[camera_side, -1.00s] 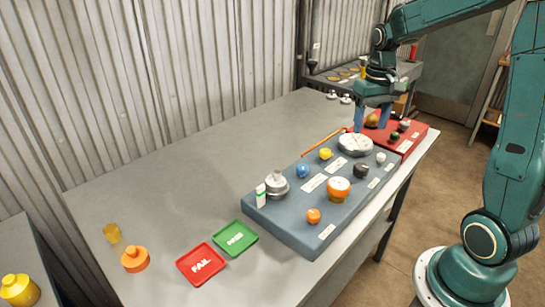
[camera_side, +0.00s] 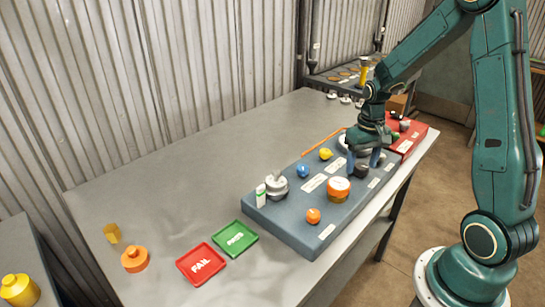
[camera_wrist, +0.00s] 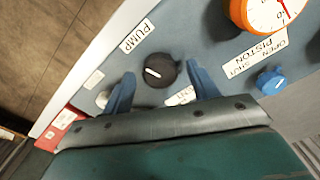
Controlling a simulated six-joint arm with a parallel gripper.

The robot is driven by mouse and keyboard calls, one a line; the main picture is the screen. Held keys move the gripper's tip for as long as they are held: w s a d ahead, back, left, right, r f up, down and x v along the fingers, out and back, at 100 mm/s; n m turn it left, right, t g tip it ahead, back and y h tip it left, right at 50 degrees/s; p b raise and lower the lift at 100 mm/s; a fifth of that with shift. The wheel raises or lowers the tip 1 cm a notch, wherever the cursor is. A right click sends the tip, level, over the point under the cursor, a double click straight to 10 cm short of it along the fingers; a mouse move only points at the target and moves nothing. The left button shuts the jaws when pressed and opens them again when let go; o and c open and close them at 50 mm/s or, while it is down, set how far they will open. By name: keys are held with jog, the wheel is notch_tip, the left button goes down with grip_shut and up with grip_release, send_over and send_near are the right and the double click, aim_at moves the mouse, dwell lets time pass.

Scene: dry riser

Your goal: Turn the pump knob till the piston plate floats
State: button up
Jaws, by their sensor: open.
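The pump knob (camera_wrist: 157,71) is black with a white pointer line and sits beside the PUMP label in the wrist view. It also shows in the side view as a dark knob (camera_side: 361,171) on the blue-grey panel. My gripper (camera_side: 363,163) is lowered over it with the jaws open. In the wrist view the two blue fingers of my gripper (camera_wrist: 160,73) stand one on each side of the knob, with gaps showing. A silver round piece (camera_side: 276,187), apparently the piston plate, stands at the panel's left end beside a white and green marker. I cannot tell whether it floats.
An orange gauge (camera_side: 338,189), blue knob (camera_side: 303,171), yellow knob (camera_side: 326,154) and orange knob (camera_side: 313,215) stand on the panel. A pale disc, partly hidden, lies behind my gripper. Red FAIL tray (camera_side: 201,264) and green PASS tray (camera_side: 236,238) lie front left.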

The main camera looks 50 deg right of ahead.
jog(key=shift+f, duration=0.25)
jog(key=shift+c, duration=0.2)
jog(key=c, duration=0.9)
jog(key=shift+c, duration=0.2)
jog(key=shift+m, duration=0.3)
jog(key=shift+m, duration=1.1)
jog(key=o, duration=1)
